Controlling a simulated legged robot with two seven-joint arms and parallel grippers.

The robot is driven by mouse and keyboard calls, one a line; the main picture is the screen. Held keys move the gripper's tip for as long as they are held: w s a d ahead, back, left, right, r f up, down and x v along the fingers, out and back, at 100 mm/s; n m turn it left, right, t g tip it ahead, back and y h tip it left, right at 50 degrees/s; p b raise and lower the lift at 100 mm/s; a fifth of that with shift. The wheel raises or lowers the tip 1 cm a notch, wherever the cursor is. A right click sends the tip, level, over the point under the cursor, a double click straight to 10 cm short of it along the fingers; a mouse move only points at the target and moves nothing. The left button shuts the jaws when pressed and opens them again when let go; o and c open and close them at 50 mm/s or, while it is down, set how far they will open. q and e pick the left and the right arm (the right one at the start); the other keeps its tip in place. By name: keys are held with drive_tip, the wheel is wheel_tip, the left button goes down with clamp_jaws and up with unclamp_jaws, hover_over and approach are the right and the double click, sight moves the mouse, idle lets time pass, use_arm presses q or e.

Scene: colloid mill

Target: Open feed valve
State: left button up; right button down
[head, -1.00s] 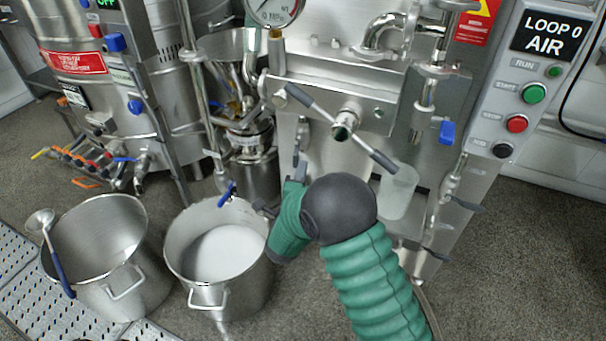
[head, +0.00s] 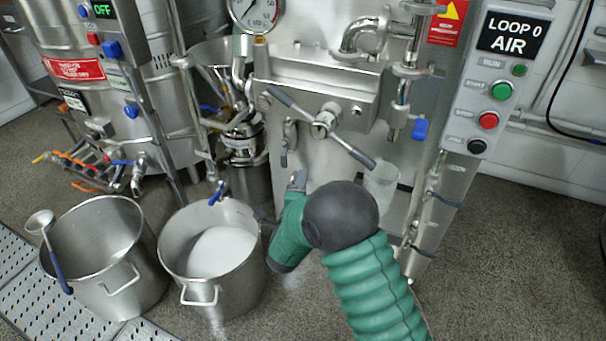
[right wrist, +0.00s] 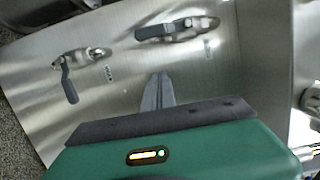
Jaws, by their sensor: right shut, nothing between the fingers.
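I cannot tell which valve is the feed valve. A small valve with a grey lever (head: 284,145) hangs on the steel front panel, its lever pointing down. In the right wrist view, one grey-handled valve (right wrist: 68,75) has its lever down at the left. Another valve (right wrist: 176,30) has its handle roughly level near the top. My right gripper (head: 298,180) is shut and empty, in front of the panel and below the small valve. The right wrist view shows its closed fingers (right wrist: 157,90) pointing at the panel between and below the two valves, apart from both handles. My left gripper is not in view.
A two-armed bar handle (head: 322,125) sticks out above my right gripper. A clear cup (head: 381,182) is at its right. A pot with white contents (head: 165,262) and a pot with a ladle (head: 75,285) stand left. A blue-handled valve (head: 420,130) is at right.

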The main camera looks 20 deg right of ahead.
drive_tip(key=p+v, duration=0.2)
drive_tip(key=v, duration=0.5)
drive_tip(key=shift+a, duration=0.35)
